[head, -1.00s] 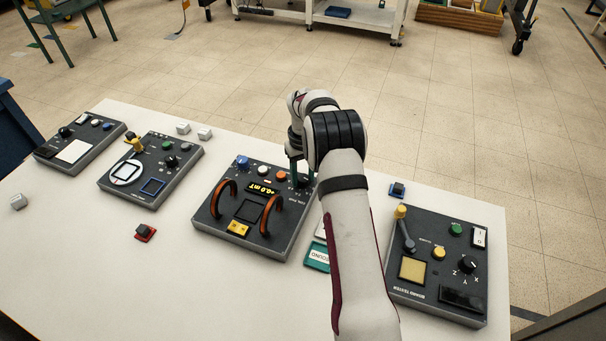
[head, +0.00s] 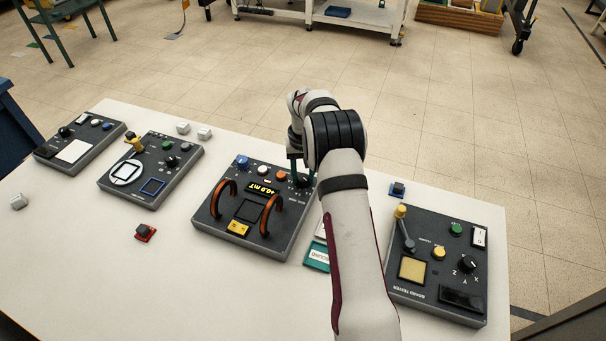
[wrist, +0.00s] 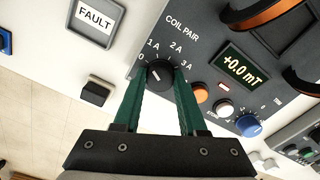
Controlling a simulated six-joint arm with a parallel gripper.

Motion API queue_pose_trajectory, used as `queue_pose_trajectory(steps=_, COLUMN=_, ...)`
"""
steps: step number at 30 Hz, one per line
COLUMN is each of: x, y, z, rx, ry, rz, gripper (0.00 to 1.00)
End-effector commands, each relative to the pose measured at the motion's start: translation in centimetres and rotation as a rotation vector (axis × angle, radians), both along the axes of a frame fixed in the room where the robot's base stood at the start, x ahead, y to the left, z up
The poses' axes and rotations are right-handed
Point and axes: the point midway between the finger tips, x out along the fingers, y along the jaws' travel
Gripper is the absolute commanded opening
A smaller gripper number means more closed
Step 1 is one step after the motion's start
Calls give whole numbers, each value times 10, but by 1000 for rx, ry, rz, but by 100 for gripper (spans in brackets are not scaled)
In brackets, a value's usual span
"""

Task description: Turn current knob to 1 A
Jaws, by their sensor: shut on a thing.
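The coil pair box (head: 215,225) is a dark panel with two orange coils and a display reading +0.0 mT. Its black current knob (wrist: 160,77) has the marks 0, 1 A, 2 A and 3 A around it in the wrist view. My gripper (wrist: 160,82) is shut on the knob, with one green finger on each side of it. A short white pointer line shows on the knob's face, slanted; I cannot tell exactly which mark it lines up with. In the head view my gripper is at the box's far right corner, and my arm hides part of that corner.
Beside the knob are an orange button (wrist: 199,92), a white button (wrist: 225,107) and a blue knob (wrist: 249,126). A FAULT tile (wrist: 95,20) lies on the table close by. The board tester (head: 447,265) stands right of my arm. Bare white table (head: 90,235) lies at the left front.

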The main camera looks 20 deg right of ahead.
Motion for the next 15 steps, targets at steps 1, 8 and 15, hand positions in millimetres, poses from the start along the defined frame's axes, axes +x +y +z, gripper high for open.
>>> queue_pose_trajectory(steps=1, x=1, y=0, z=1, rx=0, ry=-3, rz=-34, gripper=0)
queue_pose_trajectory(steps=8, x=1, y=0, z=1, rx=-1, ry=-4, rz=-198, gripper=0)
queue_pose_trajectory(steps=15, x=1, y=0, z=1, rx=-1, ry=-4, rz=-314, gripper=0)
